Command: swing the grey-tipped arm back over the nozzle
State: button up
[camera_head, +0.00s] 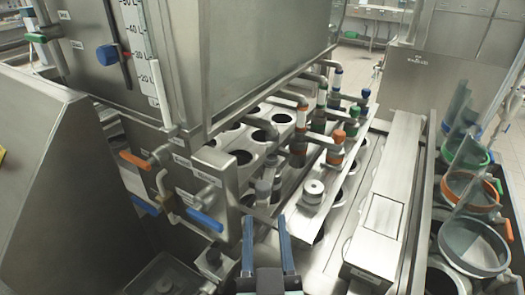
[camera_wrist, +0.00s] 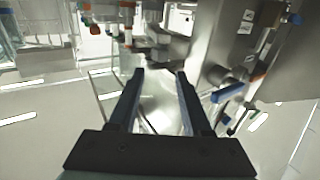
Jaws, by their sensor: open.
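What looks like the grey-tipped arm (camera_head: 267,183) is at the near end of a row of pipe arms on the machine's side, in the head view. A grey round fitting (camera_head: 313,190), possibly the nozzle, stands to its right on a metal strip, apart from it. My gripper (camera_head: 266,222) is open and empty, with two blue-grey fingers, just below and in front of both. In the wrist view, my open gripper (camera_wrist: 160,73) has nothing between its fingers. I cannot single out the grey tip in that view.
Orange-, green- and blue-marked fittings (camera_head: 338,138) line up behind. A blue-handled valve (camera_head: 206,221) and an orange-handled valve (camera_head: 134,159) stick out at left. A long metal box (camera_head: 384,212) stands at right, with coloured-rimmed containers (camera_head: 474,246) beyond it.

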aim_at(262, 182)
jog(key=w+p, duration=0.1)
jog(key=w, duration=0.7)
jog(key=w+p, duration=0.1)
jog(key=w, duration=0.3)
jog(key=shift+w+a+p, duration=0.35)
jog(key=shift+w, duration=0.05)
grip_shut()
jog(key=shift+f, duration=0.1)
dwell(0.9)
